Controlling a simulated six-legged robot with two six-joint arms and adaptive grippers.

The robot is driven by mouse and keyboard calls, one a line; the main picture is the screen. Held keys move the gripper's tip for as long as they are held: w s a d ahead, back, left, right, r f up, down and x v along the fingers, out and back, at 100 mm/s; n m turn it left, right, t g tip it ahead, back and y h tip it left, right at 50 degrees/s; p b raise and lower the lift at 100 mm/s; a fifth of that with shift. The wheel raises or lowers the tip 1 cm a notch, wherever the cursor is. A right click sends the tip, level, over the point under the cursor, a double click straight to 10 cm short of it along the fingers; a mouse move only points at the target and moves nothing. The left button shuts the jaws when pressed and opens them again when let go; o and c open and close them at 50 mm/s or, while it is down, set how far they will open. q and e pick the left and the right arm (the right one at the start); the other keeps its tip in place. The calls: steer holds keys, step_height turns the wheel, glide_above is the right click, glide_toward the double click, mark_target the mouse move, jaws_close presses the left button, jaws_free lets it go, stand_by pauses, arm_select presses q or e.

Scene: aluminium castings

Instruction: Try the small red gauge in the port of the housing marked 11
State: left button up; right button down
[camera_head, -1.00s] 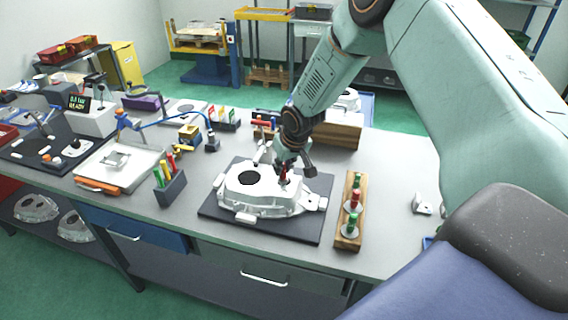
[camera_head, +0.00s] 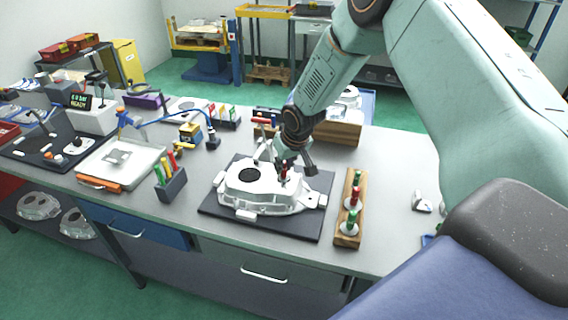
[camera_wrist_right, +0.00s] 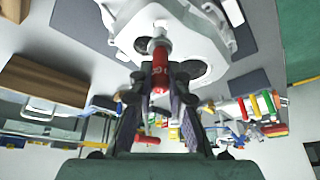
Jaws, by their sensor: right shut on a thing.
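A silver cast housing (camera_head: 240,196) lies on a dark mat (camera_head: 318,217) on the bench, with a large dark round opening on top. My right gripper (camera_head: 284,164) is over the right part of its top, shut on a small red gauge (camera_head: 284,173). In the right wrist view the red gauge (camera_wrist_right: 160,72) sits between the fingers of the right gripper (camera_wrist_right: 160,90). Its silver end points at a small round port in the housing (camera_wrist_right: 196,25). I cannot tell whether the tip is inside. The housing's number is not legible. My left gripper is out of view.
A wooden rack (camera_head: 345,233) with red and green gauges stands right of the mat. A dark holder (camera_head: 172,186) with coloured handles and a tray (camera_head: 97,166) are on the left. A wooden block (camera_head: 337,133) stands behind. The bench's right part is mostly clear.

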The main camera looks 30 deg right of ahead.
steer(key=shift+w, duration=0.1)
stand_by(0.3)
steer(key=shift+d, duration=0.1)
stand_by(0.6)
steer(key=shift+p, duration=0.7)
steer(key=shift+f+b, duration=0.6)
steer(key=shift+f, duration=0.15)
stand_by(1.0)
stand_by(1.1)
steer(key=shift+r+p, duration=1.35)
steer(key=shift+p, duration=0.05)
steer(key=shift+r, duration=1.3)
steer(key=shift+f, duration=0.15)
